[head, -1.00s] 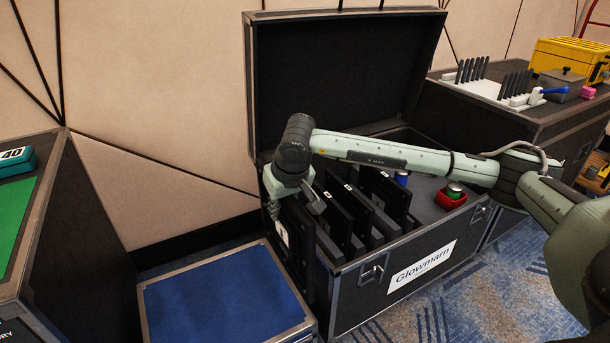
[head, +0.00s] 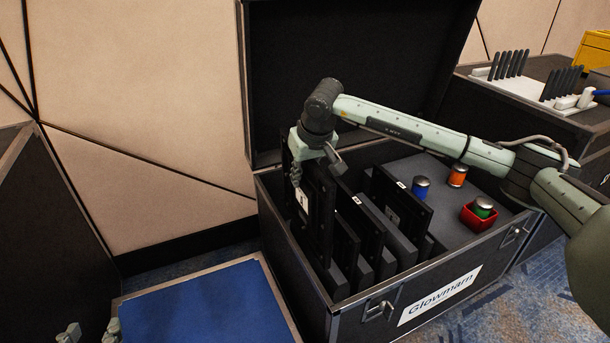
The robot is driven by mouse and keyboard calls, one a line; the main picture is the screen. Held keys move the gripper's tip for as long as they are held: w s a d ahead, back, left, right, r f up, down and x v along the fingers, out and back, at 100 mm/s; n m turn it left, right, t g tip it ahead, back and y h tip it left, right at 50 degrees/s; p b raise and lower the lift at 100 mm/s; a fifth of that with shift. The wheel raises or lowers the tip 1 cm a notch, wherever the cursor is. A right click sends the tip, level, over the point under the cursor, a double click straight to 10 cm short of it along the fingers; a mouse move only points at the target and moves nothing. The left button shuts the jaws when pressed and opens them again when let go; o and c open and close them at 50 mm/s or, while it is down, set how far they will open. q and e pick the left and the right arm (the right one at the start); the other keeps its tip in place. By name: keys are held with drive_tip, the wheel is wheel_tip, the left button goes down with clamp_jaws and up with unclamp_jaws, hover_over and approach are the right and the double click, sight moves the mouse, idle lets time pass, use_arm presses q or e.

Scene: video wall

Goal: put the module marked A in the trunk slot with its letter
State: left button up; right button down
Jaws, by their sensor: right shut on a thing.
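My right gripper (head: 318,158) is shut on a black module (head: 318,215) with a white label on its face; the letter is too small to read. It holds the module upright at the left end of the open trunk (head: 312,290). The module's lower part is down inside the trunk, and I cannot tell whether it is seated in a slot. More black modules with white labels (head: 362,220) stand upright to its right, with grey dividers between them. My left gripper (head: 90,333) shows only its fingertips at the bottom left edge, apart and empty.
A grey foam panel in the trunk holds a blue can (head: 421,188), an orange can (head: 457,176) and a red box (head: 481,219) with a green can. A blue-topped case (head: 205,312) stands left of the trunk. The raised lid (head: 350,55) is behind my arm.

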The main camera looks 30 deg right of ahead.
sight(303, 192)
wheel_tip(303, 192, down, 4)
drive_tip(key=b, duration=0.2)
drive_tip(key=shift+b, duration=0.3)
drive_tip(key=shift+f, duration=0.3)
use_arm(q)
drive_tip(key=d+r+t+h, duration=0.2)
drive_tip(key=d+r+t, duration=0.1)
drive_tip(key=r, duration=0.4)
drive_tip(key=d+r+t+h, duration=0.2)
drive_tip(key=d+r+t, duration=0.1)
drive_tip(key=r, duration=0.4)
drive_tip(key=shift+s+d+t+h, duration=0.25)
drive_tip(key=shift+s+t+h, duration=0.1)
drive_tip(key=shift+t, duration=0.15)
drive_tip(key=shift+f+b, duration=0.15)
drive_tip(key=shift+b, duration=0.15)
use_arm(e)
drive_tip(key=shift+s, duration=0.15)
